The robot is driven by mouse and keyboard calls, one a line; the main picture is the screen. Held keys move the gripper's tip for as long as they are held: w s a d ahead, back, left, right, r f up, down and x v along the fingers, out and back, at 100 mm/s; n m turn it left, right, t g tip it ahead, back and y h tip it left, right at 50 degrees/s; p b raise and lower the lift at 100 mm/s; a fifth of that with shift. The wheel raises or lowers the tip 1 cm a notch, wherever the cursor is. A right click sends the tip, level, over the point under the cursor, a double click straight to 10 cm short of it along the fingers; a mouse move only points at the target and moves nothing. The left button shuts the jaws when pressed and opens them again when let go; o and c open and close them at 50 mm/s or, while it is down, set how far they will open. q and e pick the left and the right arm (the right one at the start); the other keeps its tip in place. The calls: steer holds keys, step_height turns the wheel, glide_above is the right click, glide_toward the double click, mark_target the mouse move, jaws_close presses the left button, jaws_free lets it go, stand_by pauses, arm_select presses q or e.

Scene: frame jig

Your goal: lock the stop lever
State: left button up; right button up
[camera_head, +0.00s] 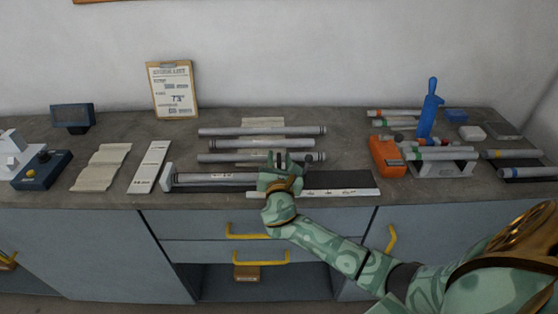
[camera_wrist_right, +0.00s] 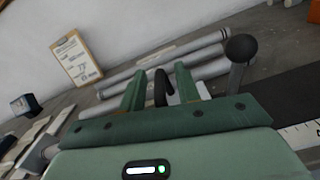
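The frame jig (camera_head: 340,182) is a long dark rail with a white scale strip along its front edge, on the worktop. A grey tube (camera_head: 215,179) lies along its left part, by a pale end block (camera_head: 167,178). In the right wrist view a lever with a black ball knob (camera_wrist_right: 242,48) on a grey stem stands upright, right of my fingers and apart from them. My right gripper (camera_head: 283,160) is over the jig's middle. In the wrist view its green fingers (camera_wrist_right: 159,70) are apart, with a black curved piece (camera_wrist_right: 161,88) between them. My left gripper is out of view.
Several grey tubes (camera_head: 262,131) lie behind the jig. A clipboard (camera_head: 172,90) leans on the wall. Paper sheets (camera_head: 102,167) and a blue device (camera_head: 42,170) are at left.

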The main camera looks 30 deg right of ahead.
jaws_close()
steer(key=shift+a+r+p, duration=0.1)
steer(key=shift+p, duration=0.25)
jaws_free()
steer(key=shift+s, duration=0.1)
steer(key=v, duration=1.6)
steer(key=shift+p, duration=0.4)
